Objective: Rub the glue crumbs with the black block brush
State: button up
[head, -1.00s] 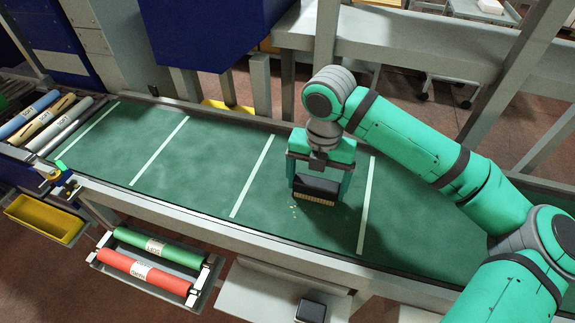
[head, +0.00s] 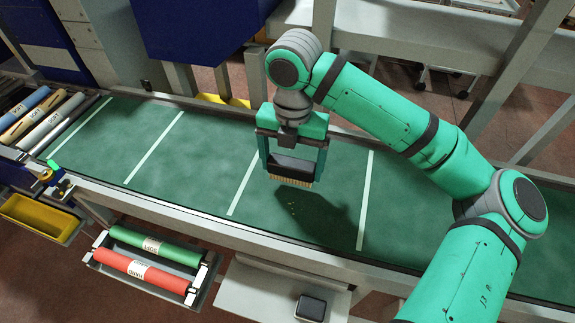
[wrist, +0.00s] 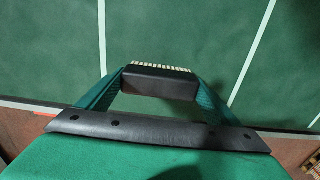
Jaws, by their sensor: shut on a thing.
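The black block brush (head: 291,168) has pale bristles pointing down. My gripper (head: 291,163) is shut on it and holds it above the green belt, with a dark shadow on the belt below and to the right. In the wrist view the brush (wrist: 160,82) sits between the two fingers, bristles at its far edge. The crumbs do not show in the wrist view.
The green belt (head: 150,190) has white cross lines and raised metal edges. A tray with green (head: 155,245) and red (head: 147,270) rollers hangs at the front. A yellow bin (head: 40,217) is at the left. A small dark block (head: 311,307) lies on a front shelf.

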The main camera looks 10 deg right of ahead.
notch_tip(320, 180, up, 2)
jog(key=shift+a+r, duration=0.15)
jog(key=shift+r, duration=0.1)
jog(key=shift+w+r, duration=0.15)
jog(key=shift+r, duration=0.7)
jog(key=shift+d, duration=0.2)
jog(key=shift+a, duration=0.2)
